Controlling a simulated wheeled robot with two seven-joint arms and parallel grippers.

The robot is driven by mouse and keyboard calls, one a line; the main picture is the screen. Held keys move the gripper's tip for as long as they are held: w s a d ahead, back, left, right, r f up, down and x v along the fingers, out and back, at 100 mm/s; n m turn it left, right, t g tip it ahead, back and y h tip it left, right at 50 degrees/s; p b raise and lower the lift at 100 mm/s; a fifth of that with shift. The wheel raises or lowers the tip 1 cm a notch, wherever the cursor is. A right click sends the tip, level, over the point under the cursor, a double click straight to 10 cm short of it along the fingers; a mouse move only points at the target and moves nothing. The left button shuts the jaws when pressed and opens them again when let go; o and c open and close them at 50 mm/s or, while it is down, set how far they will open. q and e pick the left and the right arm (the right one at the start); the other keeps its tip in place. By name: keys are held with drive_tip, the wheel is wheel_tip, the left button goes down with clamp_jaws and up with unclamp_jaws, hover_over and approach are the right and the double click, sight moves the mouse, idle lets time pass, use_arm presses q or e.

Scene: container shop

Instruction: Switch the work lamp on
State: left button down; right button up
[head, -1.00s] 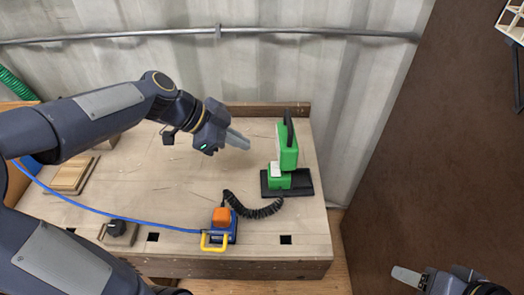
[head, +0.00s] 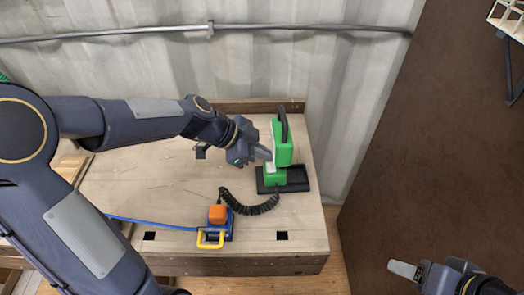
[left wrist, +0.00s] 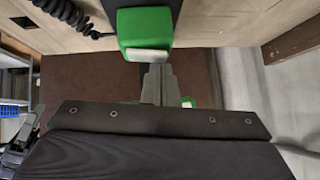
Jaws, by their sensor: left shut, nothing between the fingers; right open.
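The work lamp (head: 283,145) is a green block with a black handle on top, on a green foot and a black base plate (head: 298,186). A white switch-like part (head: 270,168) sits on the left of its foot. My left gripper (head: 265,153) is shut and empty, its tips close beside the lamp just above the white part. In the left wrist view the shut fingers (left wrist: 158,85) end right by the white part (left wrist: 147,56) on the green block (left wrist: 145,28). I cannot tell whether they touch. My right gripper (head: 403,270) is open, away from the bench.
The lamp stands at the right end of a wooden workbench (head: 170,185). A blue tool with an orange top (head: 218,214) and yellow handle is at the front, with a black coiled cord (head: 262,208). A corrugated wall (head: 330,80) is behind. The bench middle is mostly clear.

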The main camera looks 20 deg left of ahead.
use_arm(q)
drive_tip(key=shift+w+a+f+g+b, duration=0.1)
drive_tip(key=shift+w+f+g+b, duration=0.1)
drive_tip(key=shift+f+g+b, duration=0.2)
drive_tip(key=shift+n, duration=0.3)
drive_tip(key=shift+s, duration=0.45)
drive_tip(key=shift+s+d+r, duration=0.2)
drive_tip(key=shift+s+d, duration=0.1)
drive_tip(key=shift+s, duration=0.1)
drive_tip(key=shift+r, duration=0.1)
